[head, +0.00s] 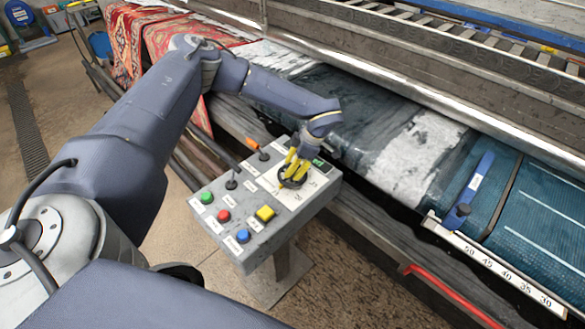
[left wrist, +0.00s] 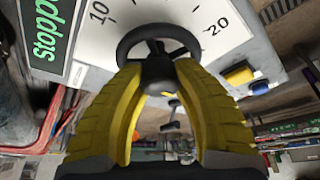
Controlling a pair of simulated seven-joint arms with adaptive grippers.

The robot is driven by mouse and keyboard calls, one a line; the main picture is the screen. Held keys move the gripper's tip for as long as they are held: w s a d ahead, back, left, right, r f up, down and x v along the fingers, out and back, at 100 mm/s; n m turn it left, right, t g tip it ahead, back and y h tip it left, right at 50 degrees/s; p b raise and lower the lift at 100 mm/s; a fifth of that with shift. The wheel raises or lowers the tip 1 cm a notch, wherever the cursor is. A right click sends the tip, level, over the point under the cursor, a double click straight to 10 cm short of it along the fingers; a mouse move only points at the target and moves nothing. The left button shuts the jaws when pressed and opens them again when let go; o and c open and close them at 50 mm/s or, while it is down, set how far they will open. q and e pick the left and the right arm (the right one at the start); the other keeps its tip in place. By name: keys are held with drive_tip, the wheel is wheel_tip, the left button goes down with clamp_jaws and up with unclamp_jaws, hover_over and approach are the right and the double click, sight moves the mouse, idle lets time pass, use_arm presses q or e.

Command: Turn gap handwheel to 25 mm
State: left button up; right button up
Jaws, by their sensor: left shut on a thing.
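The gap handwheel (head: 297,183) is a small black wheel on a white dial plate (head: 317,183) on top of the grey control box. In the left wrist view the handwheel (left wrist: 128,42) shows as a black ring with a dark hub, and the dial (left wrist: 110,35) bears the marks 10 and 20. My left gripper (head: 292,168) reaches down onto the wheel. Its yellow fingers, also in the left wrist view (left wrist: 158,75), are shut on the wheel's hub part. No pointer on the dial can be made out. My right gripper is not in view.
The box (head: 250,250) carries green, red, blue and yellow buttons, two levers and a small green-lit display (left wrist: 50,25). A ruler (head: 500,268) marked 50 to 30 and a blue lever (head: 478,182) sit at right. Wet rug and rollers lie behind.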

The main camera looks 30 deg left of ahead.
use_arm(q)
drive_tip(key=shift+s+f, duration=0.1)
drive_tip(key=shift+s, duration=0.05)
drive_tip(key=o, duration=1.3)
drive_tip(key=shift+a, duration=0.1)
drive_tip(key=shift+c, duration=0.2)
drive_tip(key=v, duration=1.2)
